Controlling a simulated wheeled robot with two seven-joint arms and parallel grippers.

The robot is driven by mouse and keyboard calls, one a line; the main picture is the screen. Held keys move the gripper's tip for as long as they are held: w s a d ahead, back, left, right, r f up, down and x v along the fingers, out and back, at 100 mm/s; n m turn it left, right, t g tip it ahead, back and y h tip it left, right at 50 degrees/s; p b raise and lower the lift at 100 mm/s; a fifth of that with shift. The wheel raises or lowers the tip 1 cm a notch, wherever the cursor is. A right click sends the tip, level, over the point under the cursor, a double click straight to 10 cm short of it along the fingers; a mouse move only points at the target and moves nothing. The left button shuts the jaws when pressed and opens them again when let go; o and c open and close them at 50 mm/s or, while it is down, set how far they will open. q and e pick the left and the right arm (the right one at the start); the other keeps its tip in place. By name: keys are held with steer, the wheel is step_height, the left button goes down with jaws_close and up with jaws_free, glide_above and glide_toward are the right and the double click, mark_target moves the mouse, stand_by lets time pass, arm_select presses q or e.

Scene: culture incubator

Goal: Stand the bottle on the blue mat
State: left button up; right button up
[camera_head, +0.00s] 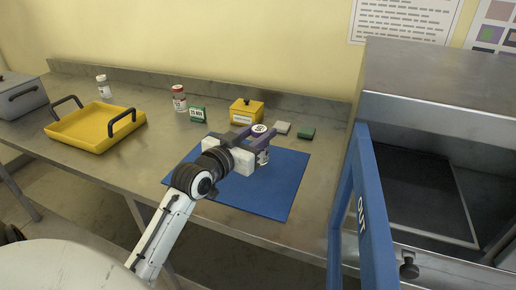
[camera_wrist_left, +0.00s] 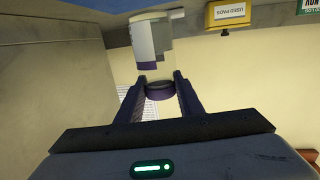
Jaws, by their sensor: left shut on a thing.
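The bottle (camera_head: 263,158) is small and pale with a printed label. Its purple cap (camera_wrist_left: 159,91) shows between the fingers in the left wrist view, which looks upside down. My left gripper (camera_head: 254,134) is shut on the bottle near its cap and holds it about upright over the blue mat (camera_head: 272,196). The gripper and wrist hide part of the bottle and mat. I cannot tell whether the bottle's base touches the mat. My right gripper is not in view.
Behind the mat stand a yellow box (camera_head: 246,112), a green sign (camera_head: 197,115), a red-capped bottle (camera_head: 179,98), and grey (camera_head: 281,127) and green (camera_head: 306,133) blocks. A yellow tray (camera_head: 88,139) is left. The incubator's blue-framed door (camera_head: 373,215) stands open at right.

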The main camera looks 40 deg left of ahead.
arm_select(q)
steer(key=shift+f, duration=2.1)
steer(key=o, duration=1.2)
steer(key=shift+o, duration=0.2)
steer(key=s+d+r+b, duration=0.1)
steer(key=s, duration=1)
steer(key=shift+s+d+r, duration=0.15)
steer(key=shift+s+d, duration=0.05)
steer(key=shift+s, duration=0.2)
